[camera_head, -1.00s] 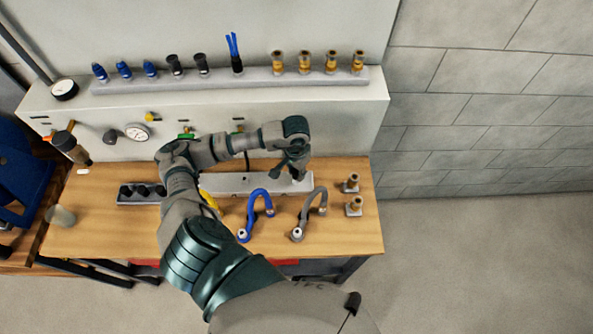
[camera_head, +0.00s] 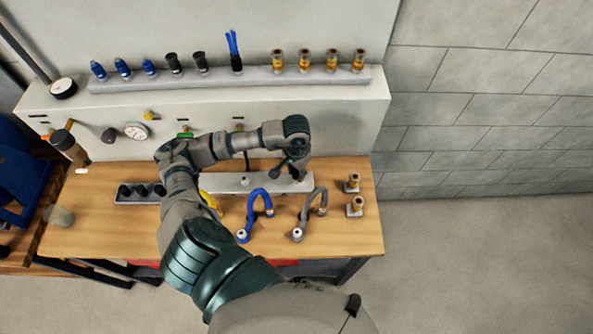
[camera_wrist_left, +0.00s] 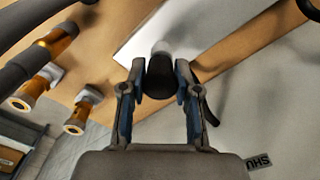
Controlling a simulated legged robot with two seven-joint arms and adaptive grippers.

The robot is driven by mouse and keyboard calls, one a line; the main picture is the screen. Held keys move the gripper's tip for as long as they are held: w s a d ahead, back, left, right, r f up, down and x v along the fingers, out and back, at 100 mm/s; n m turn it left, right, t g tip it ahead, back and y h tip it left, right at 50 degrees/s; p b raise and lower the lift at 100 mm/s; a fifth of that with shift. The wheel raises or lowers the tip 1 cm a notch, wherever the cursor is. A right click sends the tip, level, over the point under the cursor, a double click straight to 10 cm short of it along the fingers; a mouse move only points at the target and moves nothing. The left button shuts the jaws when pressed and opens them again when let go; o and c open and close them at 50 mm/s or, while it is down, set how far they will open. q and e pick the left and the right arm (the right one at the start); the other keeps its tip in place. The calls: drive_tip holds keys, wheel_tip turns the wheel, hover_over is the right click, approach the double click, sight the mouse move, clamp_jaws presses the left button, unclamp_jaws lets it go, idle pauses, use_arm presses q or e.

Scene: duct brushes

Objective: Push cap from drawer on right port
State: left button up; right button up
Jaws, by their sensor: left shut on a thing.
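My left gripper (camera_head: 294,173) is over the right end of the long white block (camera_head: 222,184) on the wooden table. In the left wrist view the left gripper (camera_wrist_left: 158,88) is shut on a black cap (camera_wrist_left: 161,77), one finger on each side. The cap is in line with a pale round port (camera_wrist_left: 161,48) on the white block; I cannot tell how far it is seated. In the head view the gripper hides the cap and this port. Another port (camera_head: 245,181) shows mid-block. A grey drawer tray (camera_head: 139,197) with dark caps lies left. My right gripper is out of view.
A blue hose (camera_head: 258,208) and a grey hose (camera_head: 312,210) stand in front of the block. Brass fittings (camera_head: 354,196) stand at the table's right. A shelf rail (camera_head: 225,80) with several fittings runs behind. A clear cup (camera_head: 60,215) is far left.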

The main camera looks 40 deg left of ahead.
use_arm(q)
drive_tip(key=shift+f+b, duration=0.35)
drive_tip(key=shift+f, duration=0.05)
drive_tip(key=o, duration=1.1)
drive_tip(key=shift+r, duration=0.1)
wheel_tip(320, 180, up, 12)
drive_tip(key=shift+w, duration=0.1)
